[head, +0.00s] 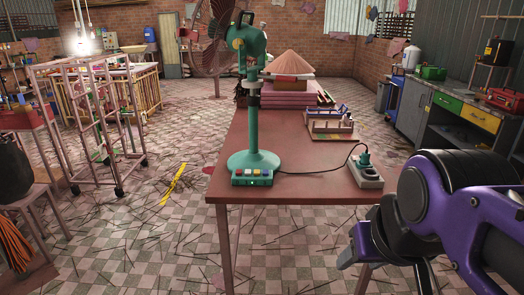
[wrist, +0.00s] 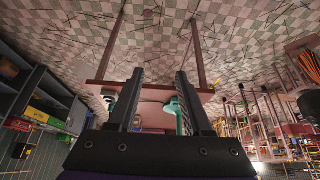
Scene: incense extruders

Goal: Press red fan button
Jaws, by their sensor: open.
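A green fan stand (head: 253,110) with a round base stands near the front edge of the red-brown table (head: 310,190). A row of coloured buttons sits on the front of its base, with a red button (head: 239,173) at the left end. The green stand also shows in the wrist view (wrist: 173,106), partly hidden by a finger; its buttons cannot be made out there. My gripper (head: 345,258) is at the lower right of the head view, right of the fan and apart from it. In the wrist view my gripper (wrist: 160,73) is open and empty.
A cable runs from the fan base to a grey power strip (head: 366,174) at the table's right. A wooden rack (head: 330,123), a stack and a conical hat (head: 289,63) are further back. Sticks litter the tiled floor. A wheeled frame (head: 90,120) stands left.

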